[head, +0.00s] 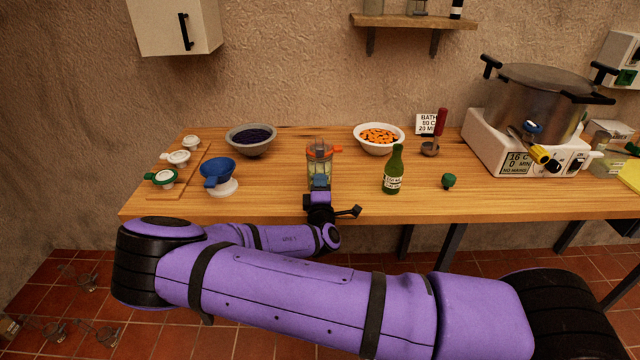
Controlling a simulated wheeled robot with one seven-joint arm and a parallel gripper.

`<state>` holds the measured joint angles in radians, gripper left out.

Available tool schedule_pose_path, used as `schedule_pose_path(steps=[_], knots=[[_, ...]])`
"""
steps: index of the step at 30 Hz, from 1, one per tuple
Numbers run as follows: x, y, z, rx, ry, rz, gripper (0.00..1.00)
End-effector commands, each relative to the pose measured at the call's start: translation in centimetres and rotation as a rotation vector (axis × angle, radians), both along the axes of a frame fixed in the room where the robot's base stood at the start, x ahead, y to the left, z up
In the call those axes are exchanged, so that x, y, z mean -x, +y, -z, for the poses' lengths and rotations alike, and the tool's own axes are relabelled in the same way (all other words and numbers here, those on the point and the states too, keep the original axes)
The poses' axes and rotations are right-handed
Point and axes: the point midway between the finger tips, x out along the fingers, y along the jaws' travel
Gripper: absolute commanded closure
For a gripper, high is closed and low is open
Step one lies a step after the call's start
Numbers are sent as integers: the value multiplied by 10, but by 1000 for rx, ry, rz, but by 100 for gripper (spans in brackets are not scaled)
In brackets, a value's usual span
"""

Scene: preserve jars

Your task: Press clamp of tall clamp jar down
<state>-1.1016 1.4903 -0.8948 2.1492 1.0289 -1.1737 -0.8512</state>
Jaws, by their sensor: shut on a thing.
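The tall clamp jar (320,160) stands upright on the wooden table, near the front edge at the middle. It is clear glass with yellowish-green contents and an orange ring at its top. My gripper (320,182) is at the lower front of the jar, reaching in from the near side. Its jaws are shut on the front of the jar. The gripper hides the jar's lower front, and the clamp is too small to tell how far down it sits.
A dark-filled bowl (251,146) and an orange-filled bowl (379,147) stand behind. A green bottle (393,172) and small green object (448,181) are right; a large pot (540,100) is farther right.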

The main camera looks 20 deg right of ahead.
Motion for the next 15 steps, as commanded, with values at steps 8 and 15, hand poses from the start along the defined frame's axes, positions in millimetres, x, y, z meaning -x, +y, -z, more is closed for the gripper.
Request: schedule_pose_path(steps=[8, 15], knots=[[-1, 0, 0, 3, -11, 0, 100], [-1, 0, 0, 3, -10, 0, 75]])
